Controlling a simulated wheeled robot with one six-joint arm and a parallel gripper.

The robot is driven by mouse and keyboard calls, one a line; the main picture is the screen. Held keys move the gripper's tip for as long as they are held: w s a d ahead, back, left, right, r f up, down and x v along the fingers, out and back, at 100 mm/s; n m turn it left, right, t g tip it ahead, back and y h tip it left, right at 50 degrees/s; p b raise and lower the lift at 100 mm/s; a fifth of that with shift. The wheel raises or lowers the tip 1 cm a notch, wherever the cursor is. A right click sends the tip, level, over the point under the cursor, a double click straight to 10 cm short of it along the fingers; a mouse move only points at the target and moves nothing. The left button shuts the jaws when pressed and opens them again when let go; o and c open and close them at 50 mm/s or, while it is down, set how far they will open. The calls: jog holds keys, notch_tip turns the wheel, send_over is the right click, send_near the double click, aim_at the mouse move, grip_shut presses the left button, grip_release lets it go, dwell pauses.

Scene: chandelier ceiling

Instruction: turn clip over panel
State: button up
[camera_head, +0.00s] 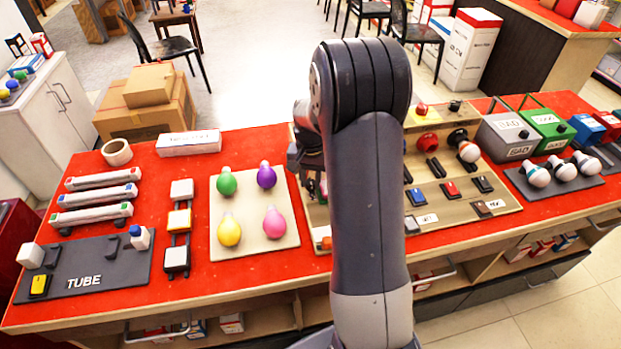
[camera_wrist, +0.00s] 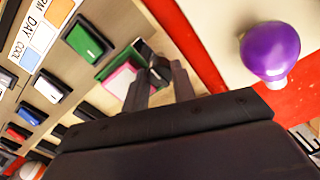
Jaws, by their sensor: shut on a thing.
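The panel (camera_head: 455,205) is a beige board with rows of switches and bulb sockets on the red table, partly hidden behind my arm. My gripper (camera_head: 306,160) hangs over its left part. In the wrist view my two dark fingers (camera_wrist: 156,84) are shut on a small dark piece, which I take to be the clip (camera_wrist: 159,70). It is mostly hidden between the fingertips. A green and pink block (camera_wrist: 121,75) lies right beside the left finger. A green switch (camera_wrist: 86,42) and a card reading DAY and COOL (camera_wrist: 37,38) show further left on the panel.
A board with several coloured bulbs (camera_head: 252,207) lies left of the panel; its purple bulb (camera_wrist: 268,50) is close to my gripper. Grey and green boxes (camera_head: 508,137) and a tray of white bulbs (camera_head: 560,175) stand at right. Red tabletop shows between the boards.

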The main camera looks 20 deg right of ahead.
jog(key=n, duration=0.4)
jog(key=n+b, duration=0.1)
jog(key=n, duration=0.3)
jog(key=shift+n, duration=0.4)
jog(key=n, duration=0.4)
jog(key=shift+n, duration=2.5)
jog(key=o, duration=1)
